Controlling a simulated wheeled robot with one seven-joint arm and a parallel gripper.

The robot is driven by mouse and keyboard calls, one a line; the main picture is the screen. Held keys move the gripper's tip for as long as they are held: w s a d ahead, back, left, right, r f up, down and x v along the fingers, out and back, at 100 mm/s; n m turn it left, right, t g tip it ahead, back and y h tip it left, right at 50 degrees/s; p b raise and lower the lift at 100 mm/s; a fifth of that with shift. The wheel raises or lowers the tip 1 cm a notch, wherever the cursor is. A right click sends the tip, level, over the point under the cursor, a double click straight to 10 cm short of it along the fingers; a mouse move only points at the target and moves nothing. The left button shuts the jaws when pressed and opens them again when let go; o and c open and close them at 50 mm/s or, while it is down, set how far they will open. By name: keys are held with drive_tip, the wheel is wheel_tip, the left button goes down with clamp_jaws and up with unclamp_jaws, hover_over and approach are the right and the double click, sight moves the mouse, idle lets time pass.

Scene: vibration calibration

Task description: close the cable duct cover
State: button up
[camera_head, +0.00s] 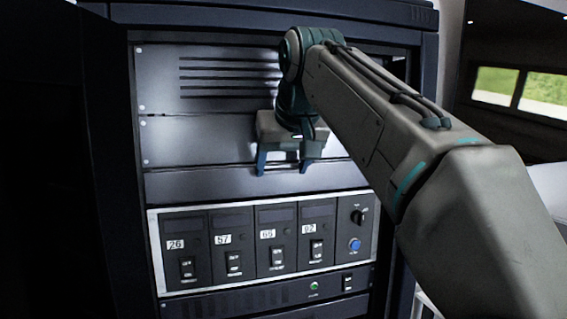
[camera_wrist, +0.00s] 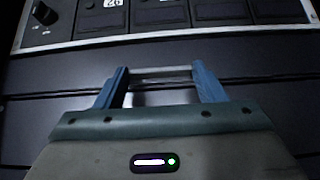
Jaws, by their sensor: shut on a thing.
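My gripper (camera_head: 284,168) is at the front of the rack, its two blue fingers pointing down over the dark panels above the switch row. In the wrist view, which is turned upside down, my gripper (camera_wrist: 160,69) has its fingers apart with a pale bar (camera_wrist: 160,73) spanning between them. It looks shut on this bar, which seems to be a handle. The plain panel (camera_head: 200,142) behind my gripper may be the cable duct cover; I cannot tell for sure. The gripper body and arm hide the panel's middle and right side.
Below is a switch panel with several numbered modules (camera_head: 228,240), a black knob (camera_head: 357,216) and a blue button (camera_head: 355,244). A slotted panel (camera_head: 210,75) sits above. The rack's left post (camera_head: 107,160) stands beside them. A window (camera_head: 517,90) is at right.

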drive_tip(key=o, duration=1)
drive_tip(key=shift+w+a, duration=0.1)
drive_tip(key=shift+v, duration=6.85)
drive_tip(key=shift+f, duration=0.1)
